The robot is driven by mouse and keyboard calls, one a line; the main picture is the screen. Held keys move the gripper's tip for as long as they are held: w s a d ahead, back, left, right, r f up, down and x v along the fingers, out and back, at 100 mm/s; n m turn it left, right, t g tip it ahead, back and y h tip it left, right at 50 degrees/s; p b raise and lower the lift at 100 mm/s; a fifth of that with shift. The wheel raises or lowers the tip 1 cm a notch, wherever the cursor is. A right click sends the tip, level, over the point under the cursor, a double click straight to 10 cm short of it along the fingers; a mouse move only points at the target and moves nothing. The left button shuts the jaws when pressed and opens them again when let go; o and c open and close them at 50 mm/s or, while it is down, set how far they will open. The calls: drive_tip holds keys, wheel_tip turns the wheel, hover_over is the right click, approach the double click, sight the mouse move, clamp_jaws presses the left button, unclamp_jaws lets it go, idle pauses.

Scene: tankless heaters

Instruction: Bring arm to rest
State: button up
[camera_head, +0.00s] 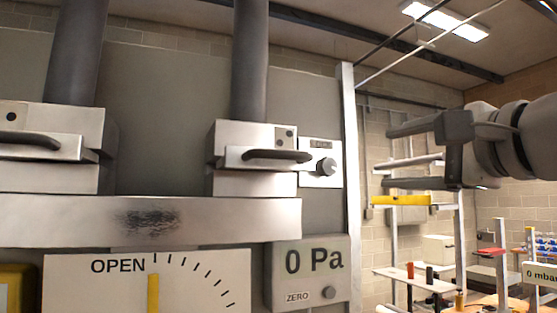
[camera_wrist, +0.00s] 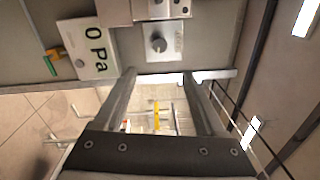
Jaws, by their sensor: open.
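My gripper (camera_head: 388,156) is at the right of the head view, level in the air, with its two dark fingers apart and pointing left. Nothing shows between them. In the wrist view my gripper (camera_wrist: 160,78) also shows open and empty, its fingers reaching up the picture. The grey panel (camera_head: 170,60) stands to the left of the fingertips. A small plate with a dark knob (camera_head: 326,167) is the panel part closest to the fingers in the head view; the knob also shows in the wrist view (camera_wrist: 158,44). I see no contact with the panel.
A "0 Pa" display (camera_head: 313,262) and an "OPEN" dial (camera_head: 120,285) sit low on the panel. Metal blocks with dark handles (camera_head: 277,156) stick out below grey pipes (camera_head: 249,60). A pale post (camera_head: 348,150) edges the panel. Shelves with small items (camera_head: 415,277) stand behind my gripper.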

drive_tip(key=s+a+f+n+g+h, duration=0.1)
drive_tip(key=a+f+n+g, duration=0.25)
drive_tip(key=f, duration=0.85)
drive_tip(key=a+f+n+g+h, duration=0.1)
drive_tip(key=a+f+n+g, duration=0.3)
drive_tip(key=f, duration=0.9)
drive_tip(key=s+d+f+n+g+h, duration=0.1)
drive_tip(key=s+f+n, duration=0.3)
drive_tip(key=f, duration=0.5)
drive_tip(key=s+d+f+n+g+h, duration=0.1)
drive_tip(key=s+f+n+g+h, duration=0.1)
drive_tip(key=f, duration=0.8)
drive_tip(key=s+n+g, duration=0.1)
drive_tip(key=s+n, duration=0.1)
drive_tip(key=s, duration=0.1)
drive_tip(key=shift+d+n+g, duration=0.25)
drive_tip(key=shift+n+g, duration=0.1)
drive_tip(key=shift+w, duration=0.1)
drive_tip(key=c, duration=0.4)
drive_tip(key=shift+o, duration=0.2)
drive_tip(key=shift+a, duration=0.1)
